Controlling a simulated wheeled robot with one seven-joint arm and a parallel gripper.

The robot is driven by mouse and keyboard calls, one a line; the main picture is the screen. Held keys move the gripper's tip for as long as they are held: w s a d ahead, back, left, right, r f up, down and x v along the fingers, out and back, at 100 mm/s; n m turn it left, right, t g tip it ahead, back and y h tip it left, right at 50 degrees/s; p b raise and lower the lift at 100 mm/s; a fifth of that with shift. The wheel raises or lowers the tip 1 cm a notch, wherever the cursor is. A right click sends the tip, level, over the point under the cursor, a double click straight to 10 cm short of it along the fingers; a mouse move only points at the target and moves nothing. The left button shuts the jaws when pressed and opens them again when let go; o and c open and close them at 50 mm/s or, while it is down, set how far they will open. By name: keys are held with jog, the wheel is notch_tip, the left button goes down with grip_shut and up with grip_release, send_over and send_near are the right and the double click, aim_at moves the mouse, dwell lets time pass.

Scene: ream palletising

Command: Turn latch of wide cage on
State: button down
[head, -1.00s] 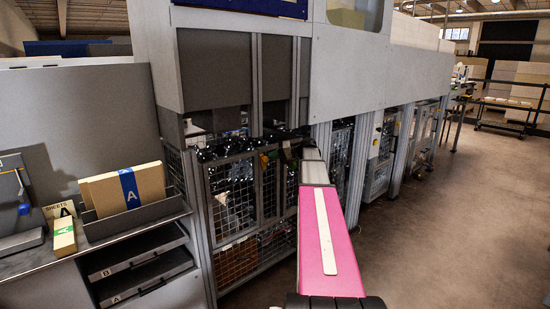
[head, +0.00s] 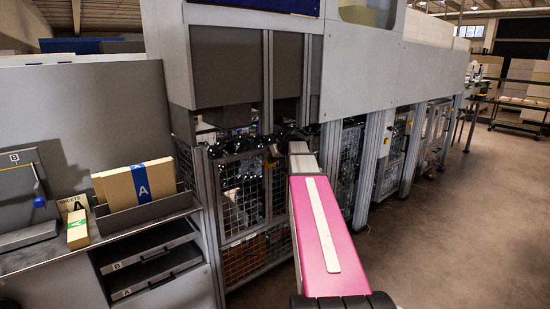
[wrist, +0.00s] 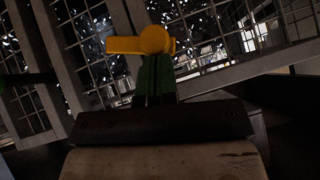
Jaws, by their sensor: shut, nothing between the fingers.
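The wide cage (head: 242,190) is a grey-framed mesh enclosure under the machine, in the middle of the head view. In the wrist view, its yellow-orange latch (wrist: 122,45) has a round hub and a handle lying nearly level toward the left. My gripper (wrist: 155,66) shows as green fingers, shut and empty, just below the hub; I cannot tell whether they touch it. In the head view the gripper is small and dark at the far end of my pink arm, and the latch is hard to make out there.
A side table with a boxed ream marked A (head: 138,184), a small box (head: 77,230) and drawers (head: 150,262) stands at the left. Upright posts (head: 330,165) and further mesh bays line the machine to the right. The floor (head: 450,240) at the right is clear.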

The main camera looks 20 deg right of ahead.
aim_at(267, 166)
jog(key=shift+s+a+f+n+t+h, duration=0.2)
jog(key=shift+a+f+n+h, duration=0.2)
jog(key=shift+f+h, duration=0.2)
jog(key=shift+s+a+f+n+t+h, duration=0.2)
jog(key=shift+a+f+n+h, duration=0.1)
jog(key=shift+a+f+h, duration=0.25)
jog(key=shift+f, duration=0.1)
jog(key=s+r, duration=0.7)
jog(key=r, duration=0.4)
jog(key=shift+d+r, duration=0.15)
jog(key=shift+d, duration=0.25)
jog(key=shift+s, duration=0.1)
